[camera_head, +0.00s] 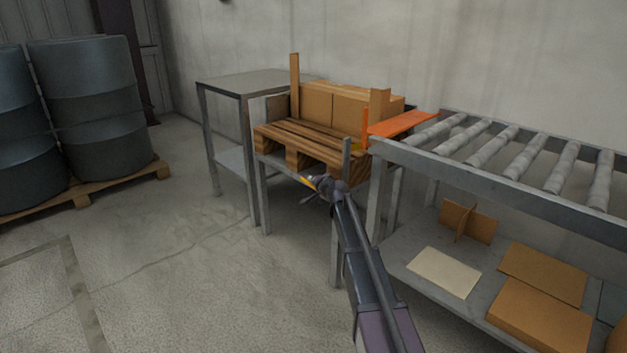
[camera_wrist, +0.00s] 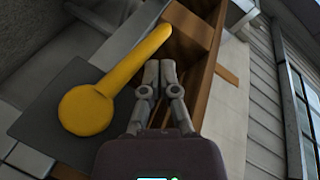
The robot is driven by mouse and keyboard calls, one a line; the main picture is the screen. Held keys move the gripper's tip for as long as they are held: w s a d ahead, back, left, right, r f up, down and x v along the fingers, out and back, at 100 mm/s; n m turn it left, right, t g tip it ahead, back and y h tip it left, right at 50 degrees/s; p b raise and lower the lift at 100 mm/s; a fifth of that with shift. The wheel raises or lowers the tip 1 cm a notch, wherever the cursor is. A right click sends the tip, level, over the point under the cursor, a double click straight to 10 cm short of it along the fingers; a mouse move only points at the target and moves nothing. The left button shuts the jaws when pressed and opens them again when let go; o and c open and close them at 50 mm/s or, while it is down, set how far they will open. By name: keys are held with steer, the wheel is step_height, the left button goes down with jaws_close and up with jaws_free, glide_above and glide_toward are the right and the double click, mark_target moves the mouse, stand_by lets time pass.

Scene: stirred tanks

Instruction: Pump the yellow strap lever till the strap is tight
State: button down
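The yellow lever (camera_wrist: 128,70) shows in the wrist view as a bar with a round knob at its lower-left end. It lies to the left of my gripper (camera_wrist: 160,65), over a dark grey plate (camera_wrist: 50,120). The two fingers are close together with nothing seen between them, and they look apart from the lever. In the head view my gripper (camera_head: 316,184) is at the front edge of the stand under the pallet, with a small yellow bit (camera_head: 305,180) beside it. I cannot make out the strap or how tight it is.
A wooden pallet (camera_head: 310,137) with cardboard boxes (camera_head: 335,105) sits on the stand. A roller conveyor (camera_head: 480,180) with an orange plate (camera_head: 403,124) is at the right. A grey table (camera_head: 250,83) stands behind at the left. The floor at front left is clear.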

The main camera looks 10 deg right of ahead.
steer(key=shift+w+a+f+b, duration=0.15)
steer(key=shift+a+f+b, duration=0.05)
steer(key=shift+a+b, duration=0.1)
stand_by(0.4)
steer(key=shift+w+f, duration=0.15)
steer(key=shift+f, duration=0.3)
steer(key=shift+r, duration=0.1)
steer(key=shift+w+d+f+b, duration=0.1)
steer(key=shift+f+b, duration=0.1)
steer(key=shift+b, duration=0.1)
steer(key=shift+w+a+f+b, duration=0.2)
steer(key=shift+w+f+b, duration=0.1)
steer(key=shift+b, duration=0.15)
stand_by(1.4)
steer(key=shift+s+d+r+p, duration=0.2)
steer(key=shift+r+p, duration=0.15)
steer(key=shift+p, duration=0.25)
steer(key=shift+s+d+r+p, duration=0.3)
steer(key=shift+d+r+p, duration=0.05)
steer(key=shift+r+p, duration=0.2)
steer(key=shift+s+d+r+p, duration=0.3)
steer(key=shift+r+p, duration=0.2)
steer(key=shift+p, duration=0.05)
steer(key=shift+s+d+r+p, duration=0.15)
steer(key=shift+s+r+p, duration=0.4)
steer(key=shift+r+p, duration=0.3)
